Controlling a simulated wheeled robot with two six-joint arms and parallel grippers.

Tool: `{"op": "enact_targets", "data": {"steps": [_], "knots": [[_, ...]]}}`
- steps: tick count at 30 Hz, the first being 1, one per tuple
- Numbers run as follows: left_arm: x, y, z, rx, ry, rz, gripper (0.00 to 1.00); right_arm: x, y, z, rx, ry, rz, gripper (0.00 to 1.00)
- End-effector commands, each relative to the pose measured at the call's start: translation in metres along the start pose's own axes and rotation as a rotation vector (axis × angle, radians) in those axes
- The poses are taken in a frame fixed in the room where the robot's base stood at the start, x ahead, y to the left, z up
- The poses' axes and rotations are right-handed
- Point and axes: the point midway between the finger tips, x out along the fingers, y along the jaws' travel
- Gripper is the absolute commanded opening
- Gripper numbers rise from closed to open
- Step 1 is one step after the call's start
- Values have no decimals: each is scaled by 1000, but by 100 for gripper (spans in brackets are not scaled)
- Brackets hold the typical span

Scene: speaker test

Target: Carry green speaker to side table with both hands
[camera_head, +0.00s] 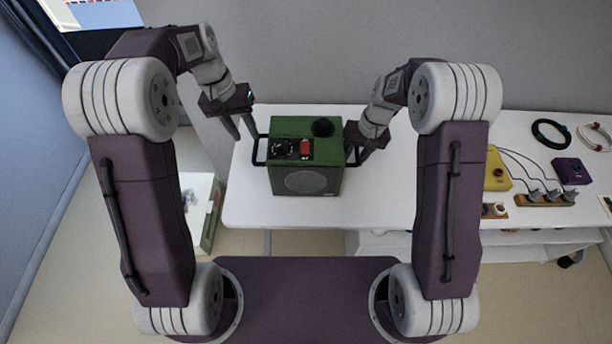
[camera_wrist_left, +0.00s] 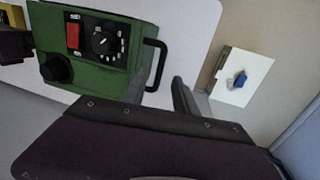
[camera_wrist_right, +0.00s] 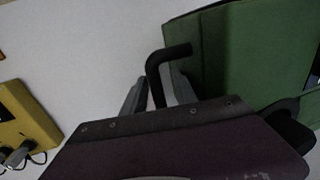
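The green speaker (camera_head: 305,182) stands upright on the white table (camera_head: 250,205), with a black handle on each side. It also shows in the left wrist view (camera_wrist_left: 115,75) and the right wrist view (camera_wrist_right: 240,60). My left gripper (camera_head: 240,128) is open and empty, just left of the left handle (camera_head: 259,150). My right gripper (camera_head: 358,152) is at the right handle; in the right wrist view its open fingers (camera_wrist_right: 157,92) are on either side of the handle (camera_wrist_right: 155,68). Contact there is unclear. A low white surface (camera_head: 197,185), possibly the side table, is at the left, partly hidden by my arm.
Right of the speaker are a yellow box (camera_head: 496,178), a purple box (camera_head: 571,171), a wooden strip with cabled plugs (camera_head: 545,200) and cable coils (camera_head: 551,134). A small blue item (camera_wrist_left: 240,79) lies on a white surface at the left. A wall stands behind the table.

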Motion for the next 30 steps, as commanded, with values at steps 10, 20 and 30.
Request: {"op": "enact_targets", "data": {"steps": [10,20,30], "knots": [[0,0,0,0,0,0,34,-74,0,-2,0,8,1,34],[1,0,0,1,0,0,34,-119,0,0,1,2,0,34],[-2,0,0,1,0,0,34,-121,0,0,1,1,0,34]]}}
